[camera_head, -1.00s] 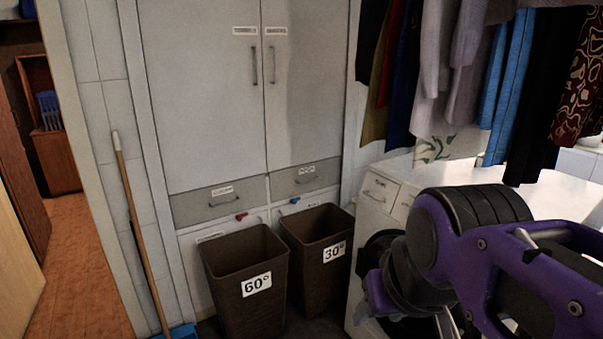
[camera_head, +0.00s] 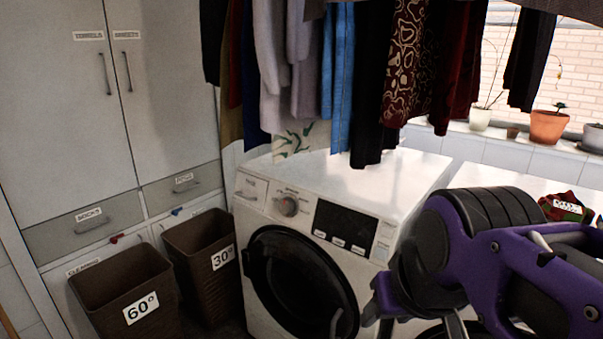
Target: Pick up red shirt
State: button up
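Clothes hang in a row across the top of the view. A dark red garment (camera_head: 462,70) hangs towards the right end, beside a red-brown patterned one (camera_head: 405,50). A narrow dark red strip of another garment (camera_head: 236,50) shows at the left end, mostly hidden. I cannot tell which of these is the red shirt. My purple and black arm fills the lower right. My gripper (camera_head: 372,308) is partly hidden by the arm, in front of the washing machine and well below and apart from the clothes. Its finger opening is unclear, and I see nothing held.
A white washing machine (camera_head: 345,185) stands in the middle, with another white top to its right. A red and green item (camera_head: 566,207) lies there. Brown bins marked 60° (camera_head: 125,290) and 30° (camera_head: 200,255) stand left, before cabinets (camera_head: 60,120). Potted plants (camera_head: 548,127) line the windowsill.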

aim_at(559, 207)
jog(key=l+z, duration=0.7)
